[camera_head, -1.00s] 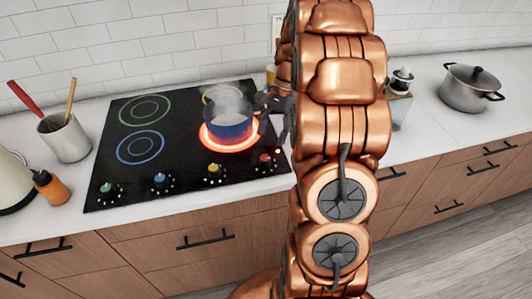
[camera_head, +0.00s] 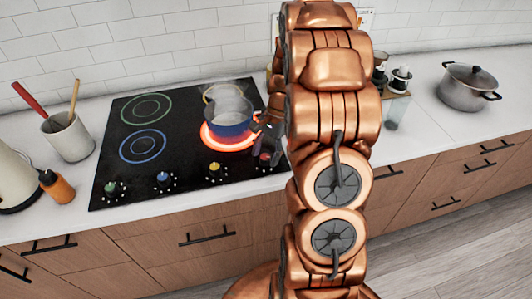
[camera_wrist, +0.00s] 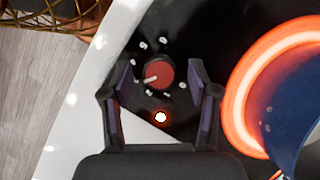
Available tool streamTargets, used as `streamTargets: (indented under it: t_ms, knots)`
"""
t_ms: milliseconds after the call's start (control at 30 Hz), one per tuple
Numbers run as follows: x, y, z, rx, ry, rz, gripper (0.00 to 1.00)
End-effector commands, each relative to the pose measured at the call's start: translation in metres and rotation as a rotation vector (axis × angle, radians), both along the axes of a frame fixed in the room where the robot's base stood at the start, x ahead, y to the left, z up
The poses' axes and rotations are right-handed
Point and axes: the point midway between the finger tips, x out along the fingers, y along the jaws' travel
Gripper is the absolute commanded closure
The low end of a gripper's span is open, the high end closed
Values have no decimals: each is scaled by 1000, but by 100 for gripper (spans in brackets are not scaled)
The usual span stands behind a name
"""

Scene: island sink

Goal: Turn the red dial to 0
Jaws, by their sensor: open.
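The red dial (camera_wrist: 163,70) sits on the black cooktop (camera_head: 180,130) and fills the space between my fingertips in the wrist view. Its white pointer mark faces left and slightly down in that view. Small white markings ring it, too blurred to read. My gripper (camera_wrist: 159,76) is open, with one finger on each side of the dial; small gaps seem to show, and contact cannot be told. In the head view my gripper (camera_head: 268,146) is low over the cooktop's front right corner and mostly covers the dial.
A blue pot (camera_head: 229,120) with steam stands on the glowing red burner (camera_head: 207,138), close to my gripper. Yellow (camera_head: 215,168), blue (camera_head: 163,177) and green (camera_head: 111,187) dials line the front edge. A steel pot (camera_head: 468,87) stands far right.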

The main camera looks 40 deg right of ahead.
Motion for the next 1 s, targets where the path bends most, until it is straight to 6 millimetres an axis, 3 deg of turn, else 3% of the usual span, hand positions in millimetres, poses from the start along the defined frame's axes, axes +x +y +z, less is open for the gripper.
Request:
streamTargets:
  t_ms: [67, 600, 1000]
  knots:
    - [0, 0, 0, 0, 0, 0, 44]
    - [0, 0, 0, 1, 0, 0, 99]
    - [1, 1, -3, 1, 1, 91, 99]
